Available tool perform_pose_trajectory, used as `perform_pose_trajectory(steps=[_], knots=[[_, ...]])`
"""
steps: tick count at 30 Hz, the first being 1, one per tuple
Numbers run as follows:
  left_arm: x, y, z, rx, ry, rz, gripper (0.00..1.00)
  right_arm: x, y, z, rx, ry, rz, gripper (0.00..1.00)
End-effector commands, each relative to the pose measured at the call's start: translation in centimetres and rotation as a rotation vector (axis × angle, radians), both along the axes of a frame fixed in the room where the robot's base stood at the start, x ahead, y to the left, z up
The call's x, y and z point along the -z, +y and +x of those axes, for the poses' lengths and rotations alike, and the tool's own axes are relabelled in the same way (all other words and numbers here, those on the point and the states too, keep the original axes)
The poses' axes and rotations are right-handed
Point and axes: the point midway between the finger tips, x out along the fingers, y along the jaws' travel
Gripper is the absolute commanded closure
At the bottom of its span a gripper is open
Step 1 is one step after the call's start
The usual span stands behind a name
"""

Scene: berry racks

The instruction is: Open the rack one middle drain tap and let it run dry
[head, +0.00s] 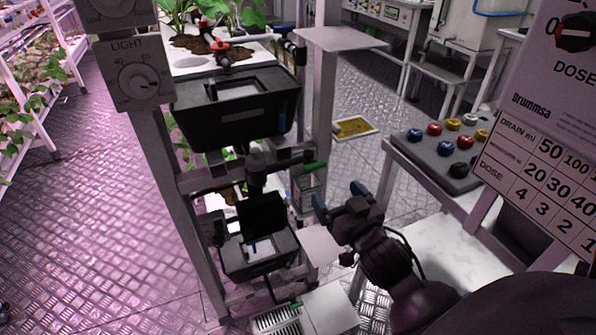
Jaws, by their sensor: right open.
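The rack (160,160) stands left of centre, with a black tub (240,125) on its upper level and a smaller black box (262,252) lower down. At middle height a dark pipe runs across, ending in a green lever (314,167) at the right post, which looks like the middle drain tap. Its lever lies nearly along the pipe; flow cannot be seen. A small clear container (307,188) sits below the lever. My right gripper (339,197), with blue fingertips, is open and empty, just below and right of the lever, apart from it. My left gripper is out of view.
A light dial box (137,80) is on the left post. A bench (440,215) with a grey board of coloured knobs (443,148) stands right, behind a Drummsa doser (550,120). Metal floor is open at left.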

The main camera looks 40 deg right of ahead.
Motion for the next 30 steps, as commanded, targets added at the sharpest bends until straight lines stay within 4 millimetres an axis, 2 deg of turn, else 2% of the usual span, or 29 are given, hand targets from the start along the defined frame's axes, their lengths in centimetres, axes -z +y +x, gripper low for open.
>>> perform_pose_trajectory(steps=[8,16,22,30], knots=[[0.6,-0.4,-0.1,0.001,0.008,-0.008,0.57,0.3,-0.4,2.0,-0.003,-0.001,0.017,0.15],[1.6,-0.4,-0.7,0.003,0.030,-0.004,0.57,0.4,-1.4,6.0,-0.003,0.001,0.017,0.15],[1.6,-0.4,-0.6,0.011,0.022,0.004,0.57,0.4,-2.0,8.7,-0.004,0.001,0.017,0.15],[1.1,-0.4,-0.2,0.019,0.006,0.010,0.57,0.2,-2.4,10.4,-0.003,0.001,0.019,0.15]])
